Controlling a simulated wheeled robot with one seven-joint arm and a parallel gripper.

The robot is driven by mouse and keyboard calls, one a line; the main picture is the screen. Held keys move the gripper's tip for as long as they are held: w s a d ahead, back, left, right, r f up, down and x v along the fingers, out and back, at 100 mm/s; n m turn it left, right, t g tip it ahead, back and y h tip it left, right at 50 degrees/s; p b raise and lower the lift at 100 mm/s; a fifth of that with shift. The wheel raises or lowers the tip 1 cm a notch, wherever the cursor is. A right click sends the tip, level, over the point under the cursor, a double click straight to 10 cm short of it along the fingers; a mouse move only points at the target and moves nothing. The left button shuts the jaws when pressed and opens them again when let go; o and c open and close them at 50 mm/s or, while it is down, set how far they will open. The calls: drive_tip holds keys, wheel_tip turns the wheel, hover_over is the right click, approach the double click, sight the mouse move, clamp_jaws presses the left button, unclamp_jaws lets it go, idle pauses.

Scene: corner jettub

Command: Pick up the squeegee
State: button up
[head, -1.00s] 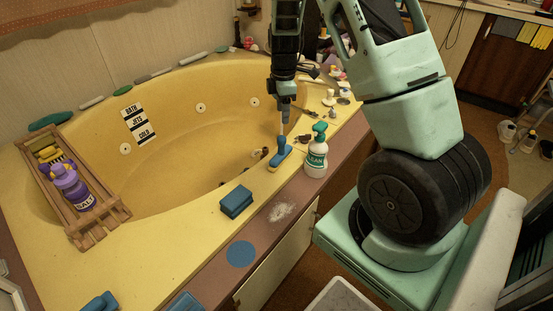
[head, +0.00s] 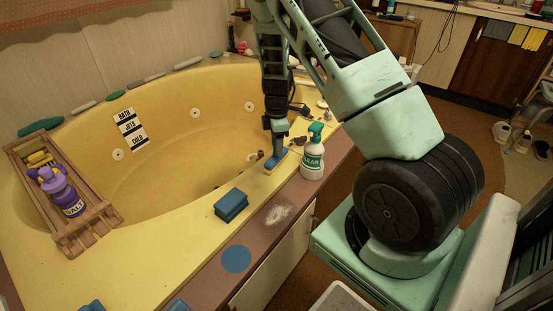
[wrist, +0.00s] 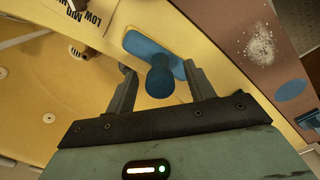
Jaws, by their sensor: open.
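The blue squeegee (head: 274,162) stands on the yellow tub's front rim, its flat head down and its handle pointing up. In the wrist view its round handle end (wrist: 160,80) faces me, with the long blue head (wrist: 150,50) lying below it on the rim. My gripper (head: 275,140) is right over the squeegee, pointing down. In the wrist view the two open fingers (wrist: 158,80) stand on either side of the handle, with a visible gap at each side. In the head view my gripper hides the top of the handle.
A spray bottle (head: 312,160) with a green top stands close to the right of the squeegee. A blue sponge (head: 231,205) sits on the rim nearer the front. A blue disc (head: 236,259) and white powder (head: 277,214) lie on the brown ledge. A wooden caddy (head: 88,238) crosses the tub's left end.

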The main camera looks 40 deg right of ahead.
drive_tip(key=shift+c, duration=0.3)
clamp_jaws()
wheel_tip(320, 180, up, 10)
drive_tip(key=shift+r+p, duration=0.1)
drive_tip(key=shift+p, duration=0.95)
drive_tip(key=c, duration=0.9)
unclamp_jaws()
